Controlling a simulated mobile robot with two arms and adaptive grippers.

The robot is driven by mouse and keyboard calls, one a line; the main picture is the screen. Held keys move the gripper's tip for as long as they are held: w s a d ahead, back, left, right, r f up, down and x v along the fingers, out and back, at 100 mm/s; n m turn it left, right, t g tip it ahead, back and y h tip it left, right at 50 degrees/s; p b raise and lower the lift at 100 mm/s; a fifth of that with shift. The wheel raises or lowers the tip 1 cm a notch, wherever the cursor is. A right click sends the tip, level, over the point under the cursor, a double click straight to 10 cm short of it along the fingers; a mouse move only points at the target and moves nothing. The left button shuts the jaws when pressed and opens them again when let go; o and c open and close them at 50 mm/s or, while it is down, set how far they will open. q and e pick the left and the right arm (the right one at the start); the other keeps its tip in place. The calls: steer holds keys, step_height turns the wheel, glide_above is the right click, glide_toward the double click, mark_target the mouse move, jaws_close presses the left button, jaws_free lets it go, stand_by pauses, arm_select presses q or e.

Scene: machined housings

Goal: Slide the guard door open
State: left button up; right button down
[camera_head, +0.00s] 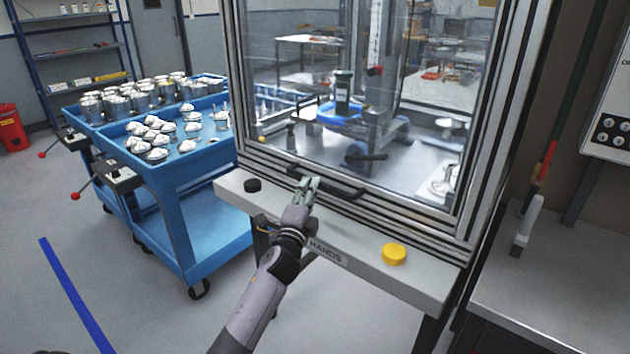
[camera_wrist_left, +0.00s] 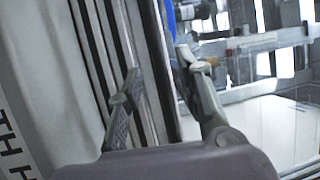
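The guard door (camera_head: 300,100) is a tall clear panel in a metal frame, on the front of the machine enclosure. It spans the front opening, and I see no clear gap at its edges. A black bar handle (camera_head: 345,189) runs along its lower rail. My left gripper (camera_head: 308,184) is at the left part of this handle, above the grey ledge, and partly covers it. In the left wrist view its two fingers (camera_wrist_left: 160,85) stand apart, with frame rails behind them. I see nothing clamped between them and cannot tell whether they touch the handle. My right gripper is not in view.
The ledge (camera_head: 350,262) below the door carries a black button (camera_head: 252,186) and a yellow button (camera_head: 394,254). A blue cart (camera_head: 190,215) with metal parts stands to the left. A grey bench (camera_head: 560,285) is at the right. Floor is free at the front left.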

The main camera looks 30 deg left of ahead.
arm_select(q)
steer(key=shift+x, duration=2.35)
jaws_close()
